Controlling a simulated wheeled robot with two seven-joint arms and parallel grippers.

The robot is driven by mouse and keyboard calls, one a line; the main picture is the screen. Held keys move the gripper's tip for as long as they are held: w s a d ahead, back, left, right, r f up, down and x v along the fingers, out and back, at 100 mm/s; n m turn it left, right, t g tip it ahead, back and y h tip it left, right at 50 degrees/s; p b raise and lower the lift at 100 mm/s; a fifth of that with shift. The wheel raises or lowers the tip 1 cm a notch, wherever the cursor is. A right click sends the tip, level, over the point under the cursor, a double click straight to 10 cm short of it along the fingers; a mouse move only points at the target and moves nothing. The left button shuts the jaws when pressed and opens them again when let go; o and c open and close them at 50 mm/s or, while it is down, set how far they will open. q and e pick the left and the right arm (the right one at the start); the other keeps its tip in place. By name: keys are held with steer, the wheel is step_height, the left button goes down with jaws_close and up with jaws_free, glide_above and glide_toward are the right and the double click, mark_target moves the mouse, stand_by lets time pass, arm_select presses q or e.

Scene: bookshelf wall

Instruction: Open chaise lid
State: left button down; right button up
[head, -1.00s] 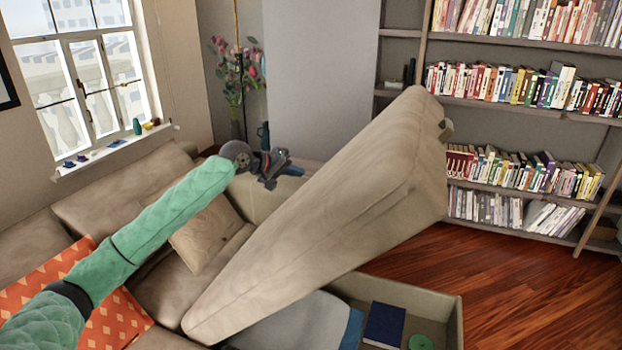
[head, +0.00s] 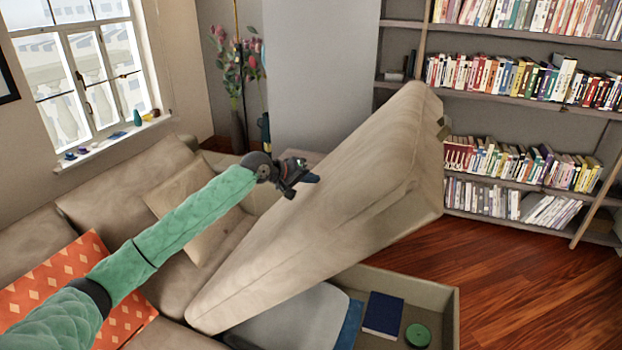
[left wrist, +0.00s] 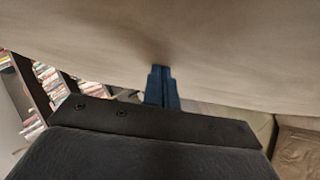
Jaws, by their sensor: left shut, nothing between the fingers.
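The beige chaise lid (head: 330,210) is tilted up steeply, its far right end raised high. Below it the open chaise storage box (head: 450,318) shows. My left gripper (head: 314,178) is shut and empty, at the upper-left side of the raised lid. In the left wrist view its dark blue fingers (left wrist: 161,85) are together, with their tips at or very near the lid's beige surface (left wrist: 150,35). Whether they touch it I cannot tell. My right gripper is not in view.
The box holds a dark blue book (head: 383,313), a green round object (head: 418,335) and grey-blue cloth (head: 290,322). The sofa has an orange patterned pillow (head: 75,295). A bookshelf (head: 530,105) stands behind; wooden floor (head: 510,260) is clear at right.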

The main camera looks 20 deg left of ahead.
arm_select(q)
steer(key=shift+f, duration=0.1)
steer(key=d+f, duration=0.3)
steer(key=d, duration=0.1)
steer(key=d+f, duration=0.2)
steer(key=d, duration=0.1)
steer(key=shift+s+f, duration=0.1)
steer(key=shift+f, duration=0.25)
steer(key=shift+a, duration=0.1)
steer(key=shift+r, duration=0.15)
